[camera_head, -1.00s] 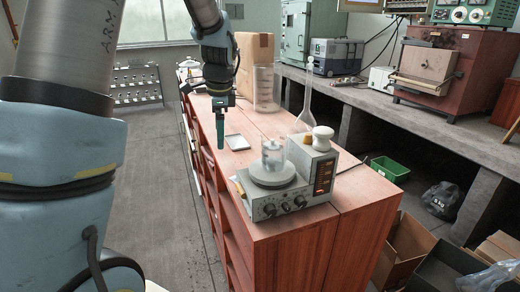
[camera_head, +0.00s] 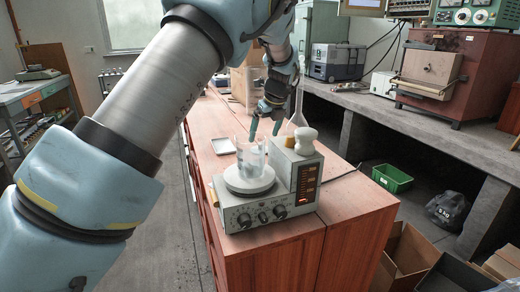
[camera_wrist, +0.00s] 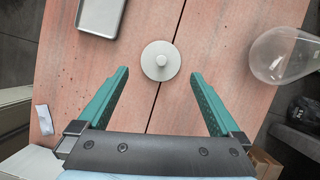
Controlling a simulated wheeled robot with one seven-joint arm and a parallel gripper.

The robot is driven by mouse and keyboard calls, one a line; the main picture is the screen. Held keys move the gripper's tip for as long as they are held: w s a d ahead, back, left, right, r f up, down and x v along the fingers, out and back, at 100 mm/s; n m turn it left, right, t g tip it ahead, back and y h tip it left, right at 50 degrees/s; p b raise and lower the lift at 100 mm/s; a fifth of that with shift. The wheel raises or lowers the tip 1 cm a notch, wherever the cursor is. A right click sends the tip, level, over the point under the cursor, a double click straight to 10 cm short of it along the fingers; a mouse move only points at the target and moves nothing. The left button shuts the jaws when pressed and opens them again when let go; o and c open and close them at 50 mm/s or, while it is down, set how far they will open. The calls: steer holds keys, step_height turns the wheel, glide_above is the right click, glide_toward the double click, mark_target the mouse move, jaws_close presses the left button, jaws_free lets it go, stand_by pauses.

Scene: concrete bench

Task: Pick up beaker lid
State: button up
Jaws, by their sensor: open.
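The beaker lid (camera_wrist: 161,60), a pale grey disc with a small round knob in its middle, lies on the reddish wooden worktop across a dark seam in the wrist view. My gripper (camera_wrist: 160,73) is open and empty, with its two green fingers spread wide on either side of the lid in that view. In the head view my gripper (camera_head: 265,129) points down over the worktop behind the hot plate. I cannot make out the lid there. A clear glass beaker (camera_head: 250,158) stands on the hot plate's round top (camera_head: 249,181).
The grey hot plate (camera_head: 262,212) stands at the worktop's near end, with a white knobbed object (camera_head: 305,140) on its raised box. A long-necked glass flask (camera_wrist: 280,57) stands right of the lid. A shallow tray (camera_wrist: 102,15) lies to its left. The wood around the lid is clear.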

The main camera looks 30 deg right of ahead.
steer(key=shift+p+x, duration=0.9)
steer(key=shift+x, duration=1.75)
steer(key=shift+r, duration=0.1)
steer(key=c, duration=1.1)
step_height(320, 180, up, 10)
steer(key=shift+d+f+b, duration=0.1)
steer(key=shift+f+b, duration=0.05)
steer(key=shift+b, duration=0.75)
steer(key=shift+r+p, duration=1.7)
steer(key=shift+p, duration=0.05)
